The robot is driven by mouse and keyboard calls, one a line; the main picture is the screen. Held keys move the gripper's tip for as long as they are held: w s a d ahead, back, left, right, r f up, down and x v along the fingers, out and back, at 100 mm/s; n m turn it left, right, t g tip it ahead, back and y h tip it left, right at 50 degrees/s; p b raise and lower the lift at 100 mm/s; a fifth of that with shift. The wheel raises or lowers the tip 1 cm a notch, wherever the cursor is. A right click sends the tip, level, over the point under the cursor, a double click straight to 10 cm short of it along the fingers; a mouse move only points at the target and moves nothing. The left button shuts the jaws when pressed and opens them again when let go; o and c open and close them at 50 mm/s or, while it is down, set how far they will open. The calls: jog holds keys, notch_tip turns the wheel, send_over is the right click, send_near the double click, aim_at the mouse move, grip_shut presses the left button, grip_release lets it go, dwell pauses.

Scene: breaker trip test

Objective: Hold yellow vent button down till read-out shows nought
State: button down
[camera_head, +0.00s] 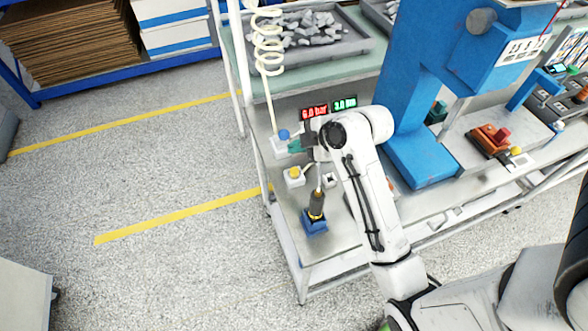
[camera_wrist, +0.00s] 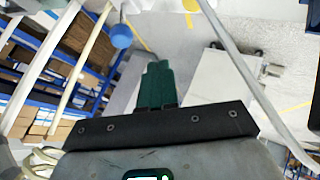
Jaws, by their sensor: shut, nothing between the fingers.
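The yellow button (camera_head: 294,172) sits on a small white box near the left edge of the bench. A red read-out (camera_head: 314,111) stands behind it; it seems to show 6.0 bar, though the first digit is blurred. My gripper (camera_head: 294,147) is shut and empty, its green fingertips beside the blue button (camera_head: 284,134), behind the yellow one and apart from it. In the wrist view the shut green fingers (camera_wrist: 155,85) show with the blue button (camera_wrist: 121,36) just beyond them to the left. The yellow button is not visible there.
A green read-out (camera_head: 345,103) stands right of the red one. A dark tool in a blue holder (camera_head: 314,221) stands in front of the yellow button. A coiled white hose (camera_head: 268,45) hangs behind. A blue press (camera_head: 410,100) stands to the right.

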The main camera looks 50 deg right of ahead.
jog(key=b, duration=0.3)
send_over(297, 172)
notch_tip(297, 172, down, 4)
jog(key=shift+s+f, duration=0.1)
jog(key=shift+f, duration=0.05)
jog(key=shift+f+b, duration=0.8)
jog(key=shift+f, duration=0.35)
jog(key=shift+f, duration=0.1)
dwell(0.8)
jog(key=shift+f, duration=0.3)
jog(key=shift+f+b, duration=0.4)
jog(key=shift+f, duration=0.1)
dwell(2.0)
jog(key=shift+r, duration=0.1)
dwell(0.6)
jog(key=shift+r+p, duration=0.85)
jog(key=shift+p, duration=0.1)
jog(key=shift+r, duration=0.1)
jog(key=shift+r+p, duration=2.2)
jog(key=shift+r, duration=0.2)
